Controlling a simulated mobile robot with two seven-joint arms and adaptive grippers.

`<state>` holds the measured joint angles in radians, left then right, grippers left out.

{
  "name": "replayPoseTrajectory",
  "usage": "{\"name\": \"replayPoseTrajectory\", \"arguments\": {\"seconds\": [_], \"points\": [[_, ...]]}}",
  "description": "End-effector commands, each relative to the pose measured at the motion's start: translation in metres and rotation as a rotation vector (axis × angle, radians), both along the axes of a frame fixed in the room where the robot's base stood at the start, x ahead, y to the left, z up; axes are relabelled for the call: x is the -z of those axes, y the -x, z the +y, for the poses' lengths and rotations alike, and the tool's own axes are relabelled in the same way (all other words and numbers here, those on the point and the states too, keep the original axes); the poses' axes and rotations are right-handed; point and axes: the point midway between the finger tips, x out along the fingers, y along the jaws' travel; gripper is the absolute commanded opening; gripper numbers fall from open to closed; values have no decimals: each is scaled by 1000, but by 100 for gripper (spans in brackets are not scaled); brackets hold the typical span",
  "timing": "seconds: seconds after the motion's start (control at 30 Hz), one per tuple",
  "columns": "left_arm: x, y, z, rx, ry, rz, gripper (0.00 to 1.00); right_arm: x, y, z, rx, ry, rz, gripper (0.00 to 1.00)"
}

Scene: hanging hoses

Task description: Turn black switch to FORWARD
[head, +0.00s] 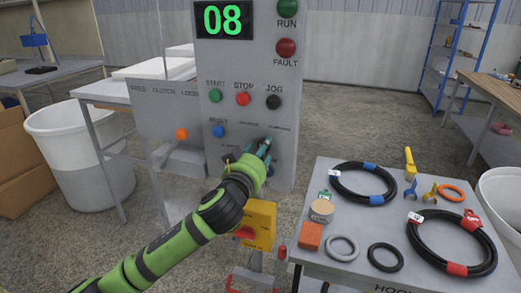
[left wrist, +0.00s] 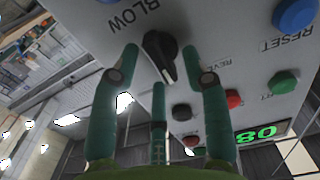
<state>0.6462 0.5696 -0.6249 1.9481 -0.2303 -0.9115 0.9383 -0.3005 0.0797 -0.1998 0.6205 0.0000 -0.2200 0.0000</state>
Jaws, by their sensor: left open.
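The black switch (left wrist: 158,47) is a round knob with a long grip and a pale pointer line, on the grey control panel (head: 240,82). In the left wrist view its pointer end faces down and slightly right, and a partly hidden label starting "REVE" lies to its right. My left gripper (left wrist: 161,50) is open, with two green fingers on either side of the knob and a third below it. I cannot tell whether they touch it. In the head view the left gripper (head: 262,150) is at the panel's lower part and largely hides the switch. My right gripper is not in view.
Above the switch are green (head: 215,95), red (head: 243,99) and black (head: 273,102) buttons, with a blue button (head: 218,131) to its left. A yellow box (head: 262,222) stands below. A table (head: 315,184) with hoses and rings is at right.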

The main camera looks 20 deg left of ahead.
Motion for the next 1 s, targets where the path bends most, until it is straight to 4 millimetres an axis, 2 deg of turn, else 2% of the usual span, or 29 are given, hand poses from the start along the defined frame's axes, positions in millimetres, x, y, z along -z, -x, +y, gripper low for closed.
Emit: {"name": "replayPoseTrajectory", "arguments": {"seconds": [0.23, 0.33, 0.37, 0.73, 1.0], "points": [[0, -1, -1, 1, 0, -1, 46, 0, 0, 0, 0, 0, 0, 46], [0, -1, -1, 1, 0, -1, 6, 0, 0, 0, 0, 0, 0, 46], [0, -1, -1, 1, 0, -1, 0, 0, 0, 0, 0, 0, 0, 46], [0, -1, -1, 1, -21, -2, 0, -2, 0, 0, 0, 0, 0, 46], [0, -1, -1, 1, -159, -5, 0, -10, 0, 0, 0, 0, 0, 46]]}}
